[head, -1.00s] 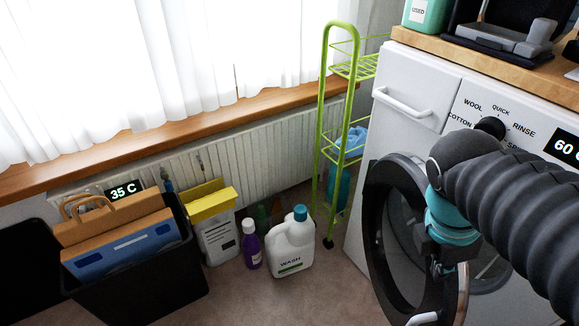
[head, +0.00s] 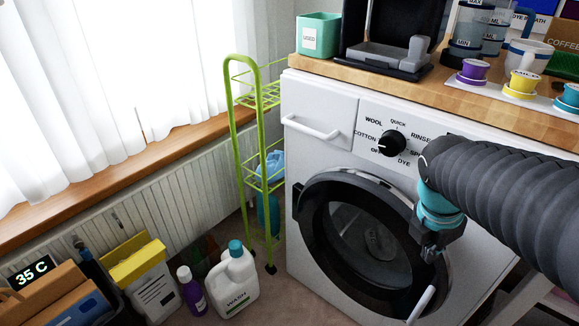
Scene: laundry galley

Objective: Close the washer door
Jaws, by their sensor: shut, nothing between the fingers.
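The white washer (head: 325,108) stands under a wooden counter. Its round door has a dark rim (head: 322,245), clear glass and a pale handle (head: 421,305) at the lower right. The door lies over the opening, close to the washer's front. I cannot tell whether a narrow gap remains at its handle side. My gripper (head: 431,253) is shut and empty at the door's right side, above the handle. It overlaps the rim in the picture; contact is not clear.
A green wire rack (head: 236,130) stands left of the washer. A wash jug (head: 234,285), a purple bottle (head: 191,290) and a yellow-topped box (head: 143,275) stand on the floor by the radiator. The counter (head: 460,95) holds a coffee machine and cups.

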